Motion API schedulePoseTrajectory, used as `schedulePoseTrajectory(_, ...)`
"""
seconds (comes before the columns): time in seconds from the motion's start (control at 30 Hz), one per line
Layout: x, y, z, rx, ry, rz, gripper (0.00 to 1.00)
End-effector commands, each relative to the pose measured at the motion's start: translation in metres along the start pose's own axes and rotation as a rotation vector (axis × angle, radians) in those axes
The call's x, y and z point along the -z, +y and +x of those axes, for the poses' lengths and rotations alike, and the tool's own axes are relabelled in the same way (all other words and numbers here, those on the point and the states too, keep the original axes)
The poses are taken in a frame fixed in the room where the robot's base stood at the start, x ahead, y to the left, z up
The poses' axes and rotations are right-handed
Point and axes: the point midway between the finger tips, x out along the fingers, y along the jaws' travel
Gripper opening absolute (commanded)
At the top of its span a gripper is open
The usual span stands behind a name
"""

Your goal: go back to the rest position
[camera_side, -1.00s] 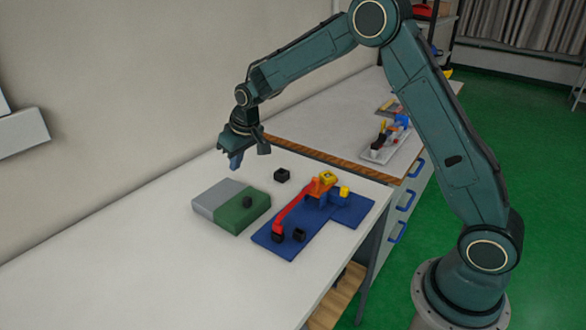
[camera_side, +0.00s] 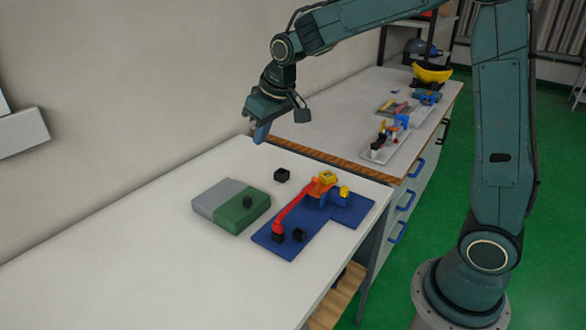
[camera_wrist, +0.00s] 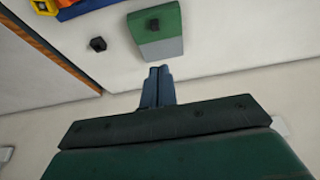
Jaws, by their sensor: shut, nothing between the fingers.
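My gripper (camera_side: 261,133) is in the air above the back edge of the white table, near the wall, clear of everything on the table. Its blue fingers are together and empty in the wrist view (camera_wrist: 157,73). Below it stand a green and grey block (camera_side: 240,213) with a small black piece (camera_side: 247,202) on top, and a black cube (camera_side: 282,175) alone on the table. In the wrist view the green and grey block (camera_wrist: 160,50) lies beyond the fingertips and the black cube (camera_wrist: 97,44) is to the left.
A blue baseplate (camera_side: 345,213) carries a red sloping arm (camera_side: 300,206), yellow pieces and black cubes. A second bench (camera_side: 340,110) behind holds trays of parts and a yellow bowl (camera_side: 432,75). The wall is close to my gripper; the table's left part is bare.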

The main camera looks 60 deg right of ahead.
Motion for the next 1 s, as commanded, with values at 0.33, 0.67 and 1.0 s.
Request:
schedulePoseTrajectory(0.33,-0.058,-0.004,-0.074,0.000,0.032,0.000,0.00)
schedulePoseTrajectory(0.67,-0.124,-0.007,-0.121,0.000,0.059,0.000,0.00)
schedulePoseTrajectory(1.0,-0.197,-0.009,-0.147,0.001,0.086,0.001,0.00)
